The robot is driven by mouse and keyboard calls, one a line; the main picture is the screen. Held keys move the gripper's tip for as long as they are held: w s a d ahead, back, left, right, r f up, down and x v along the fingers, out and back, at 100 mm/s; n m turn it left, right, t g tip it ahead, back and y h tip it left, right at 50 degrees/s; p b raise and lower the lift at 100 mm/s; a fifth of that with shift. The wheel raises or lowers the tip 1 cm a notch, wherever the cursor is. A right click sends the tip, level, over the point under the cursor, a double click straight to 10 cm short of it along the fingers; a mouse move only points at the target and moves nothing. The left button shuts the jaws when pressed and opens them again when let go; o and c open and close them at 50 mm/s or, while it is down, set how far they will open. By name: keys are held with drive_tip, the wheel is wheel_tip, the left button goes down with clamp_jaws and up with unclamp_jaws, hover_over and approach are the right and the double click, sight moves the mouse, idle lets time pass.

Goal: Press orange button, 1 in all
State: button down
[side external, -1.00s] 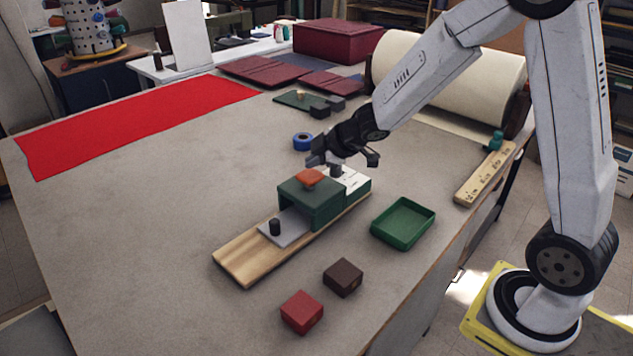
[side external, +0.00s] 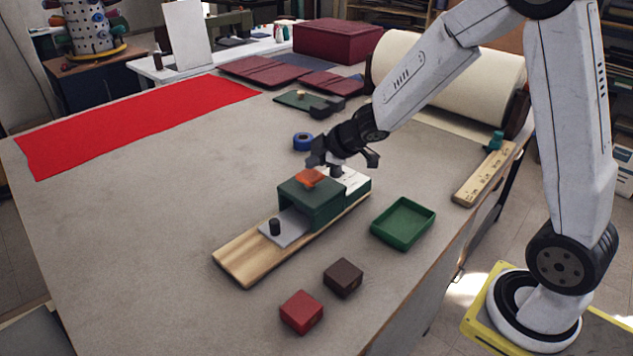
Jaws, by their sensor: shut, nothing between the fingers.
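The orange button (side external: 308,177) sits on top of a green box-shaped housing (side external: 318,204), which is mounted on a wooden board (side external: 243,265). My gripper (side external: 337,169) is shut and empty. It points down just behind and to the right of the orange button, over the white-topped part (side external: 353,181) at the board's far end. A dark part of my gripper overlaps the button's upper edge in the picture. I cannot tell whether it touches the button or the white top. A grey plate with a black knob (side external: 275,227) lies in front of the housing.
A green tray (side external: 402,223) stands to the right. A brown block (side external: 343,277) and a red block (side external: 301,312) lie near the front. A blue tape roll (side external: 303,141) is behind my gripper. A red cloth (side external: 135,120) lies far left; the table's left middle is clear.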

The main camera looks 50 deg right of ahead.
sight(320, 177)
drive_tip(key=shift+s+f, duration=0.1)
drive_tip(key=shift+f, duration=1.2)
idle(1.6)
drive_tip(key=shift+r, duration=1.3)
drive_tip(key=shift+r, duration=0.1)
drive_tip(key=shift+r, duration=2.45)
drive_tip(key=shift+s+m, duration=0.1)
drive_tip(key=shift+m, duration=0.2)
drive_tip(key=shift+s+d+f+m+h, duration=0.15)
drive_tip(key=shift+s+f+m+h, duration=0.15)
drive_tip(key=shift+s+m+h, duration=0.35)
drive_tip(key=s+a+f+m+g, duration=0.1)
drive_tip(key=s+f+m+g, duration=0.2)
drive_tip(key=s, duration=0.6)
drive_tip(key=s+a+f+m+g, duration=0.2)
drive_tip(key=s+f+m, duration=0.3)
drive_tip(key=s, duration=0.4)
drive_tip(key=shift+a+m+g, duration=0.2)
drive_tip(key=shift+m+g, duration=0.5)
drive_tip(key=shift+m, duration=0.05)
